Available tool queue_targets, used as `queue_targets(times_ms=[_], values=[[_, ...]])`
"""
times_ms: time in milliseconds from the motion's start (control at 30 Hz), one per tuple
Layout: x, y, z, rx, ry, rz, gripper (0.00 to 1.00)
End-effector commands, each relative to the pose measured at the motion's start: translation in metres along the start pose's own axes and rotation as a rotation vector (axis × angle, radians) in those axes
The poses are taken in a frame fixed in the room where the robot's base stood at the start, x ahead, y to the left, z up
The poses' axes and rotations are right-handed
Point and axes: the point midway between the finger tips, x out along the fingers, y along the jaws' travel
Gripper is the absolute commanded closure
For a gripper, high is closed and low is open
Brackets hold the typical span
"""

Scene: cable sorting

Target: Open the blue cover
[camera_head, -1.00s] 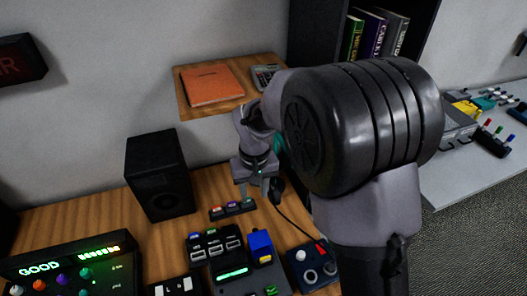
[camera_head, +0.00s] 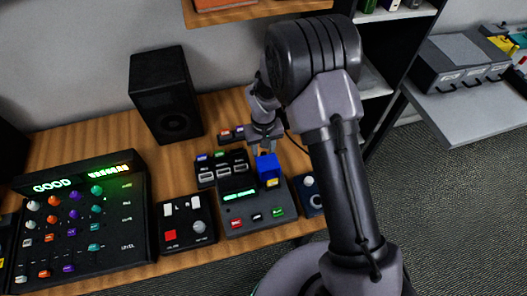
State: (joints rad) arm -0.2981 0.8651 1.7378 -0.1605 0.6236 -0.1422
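The blue cover (camera_head: 267,163) stands upright at the back right of a dark grey device (camera_head: 233,211) with a green-lit display. A yellow part (camera_head: 272,182) shows at the cover's front face, low down. My gripper (camera_head: 266,149) points down just behind and above the blue cover, with its fingers apart. Its fingertips are small in view and partly behind the cover, so I cannot tell whether they touch it. My arm comes in from the right and hides part of the table behind it.
A mixer panel with knobs (camera_head: 75,215) and a small switch box (camera_head: 186,222) stand to the left. A black speaker (camera_head: 165,95) is at the back. A row of ports (camera_head: 221,168) lies beside the cover.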

Motion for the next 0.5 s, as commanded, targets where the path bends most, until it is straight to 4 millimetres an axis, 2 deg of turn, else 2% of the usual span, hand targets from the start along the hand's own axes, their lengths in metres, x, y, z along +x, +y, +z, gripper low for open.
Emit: queue_targets(times_ms=[267, 467, 500], values=[[0.0018, 0.0, 0.0002, 0.001, 0.0, 0.0, 0.6], [0.0017, 0.0, 0.0002, 0.001, -0.001, 0.0, 0.98], [0.0017, 0.0, 0.0003, 0.001, -0.001, 0.0, 1.0]])
